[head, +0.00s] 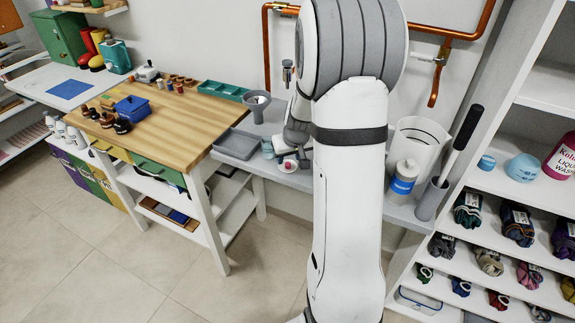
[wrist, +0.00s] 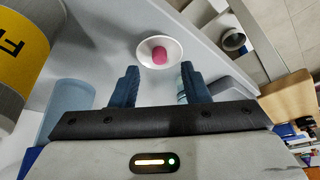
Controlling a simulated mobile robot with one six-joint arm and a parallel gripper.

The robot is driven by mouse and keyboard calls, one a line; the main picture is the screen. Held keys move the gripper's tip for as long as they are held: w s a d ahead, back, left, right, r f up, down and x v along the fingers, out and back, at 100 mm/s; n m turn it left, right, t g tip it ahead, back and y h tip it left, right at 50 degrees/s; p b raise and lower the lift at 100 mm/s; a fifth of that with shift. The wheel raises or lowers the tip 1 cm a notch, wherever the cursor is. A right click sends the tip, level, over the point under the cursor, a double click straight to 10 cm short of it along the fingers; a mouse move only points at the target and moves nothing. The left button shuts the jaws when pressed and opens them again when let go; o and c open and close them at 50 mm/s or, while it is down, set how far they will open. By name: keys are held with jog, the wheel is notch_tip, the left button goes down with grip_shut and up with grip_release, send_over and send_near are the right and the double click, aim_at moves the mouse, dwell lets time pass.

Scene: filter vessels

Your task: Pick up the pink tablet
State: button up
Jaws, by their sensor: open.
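The pink tablet (wrist: 159,55) lies in a small white dish (wrist: 147,47) on the grey counter, seen in the wrist view just beyond my fingertips. My gripper (wrist: 158,80) is open and empty, with its two blue fingers apart and the dish between and ahead of them. In the head view the tablet (head: 288,163) shows small on the dish (head: 287,168), just left of my arm. My gripper (head: 287,150) is beside it there, partly hidden by my arm.
In the wrist view a yellow-labelled container (wrist: 22,50) and a translucent blue vessel (wrist: 68,108) stand at the left. In the head view a grey tray (head: 238,145) and a funnel (head: 257,103) are left of the dish. A white bottle (head: 403,178) stands right of my arm.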

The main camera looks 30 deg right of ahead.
aim_at(288, 164)
jog(key=x, duration=0.3)
jog(key=shift+s, duration=0.15)
jog(key=shift+f, duration=0.1)
jog(key=shift+s+a+f, duration=0.1)
jog(key=c, duration=0.7)
grip_shut()
